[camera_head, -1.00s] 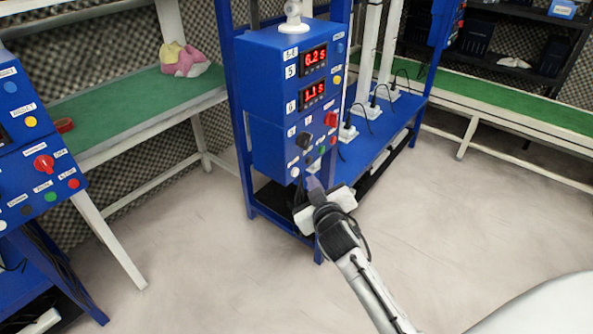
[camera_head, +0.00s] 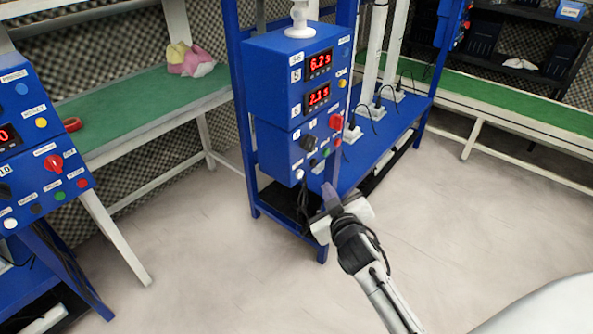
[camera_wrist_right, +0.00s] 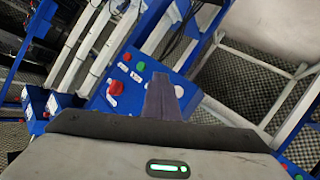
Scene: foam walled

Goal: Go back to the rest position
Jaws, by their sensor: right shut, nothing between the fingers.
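My right gripper (camera_head: 331,196) is in the middle of the head view, in front of the lower part of a blue control box (camera_head: 291,95). Its fingers are shut with nothing between them, and a small gap seems to lie between them and the box. In the right wrist view the closed fingers (camera_wrist_right: 161,98) point at the tilted panel with its red knob (camera_wrist_right: 115,88) and green button. In the head view the box carries two red displays reading about 6.2 and 2.1. My left gripper is not in view.
A second blue control box (camera_head: 40,150) stands at the left edge. A green-topped bench (camera_head: 140,108) with a red tape roll (camera_head: 72,124) and pink-yellow cloth (camera_head: 190,60) is behind. A blue rack shelf (camera_head: 372,150) runs back from the box. The floor (camera_head: 480,230) at right is clear.

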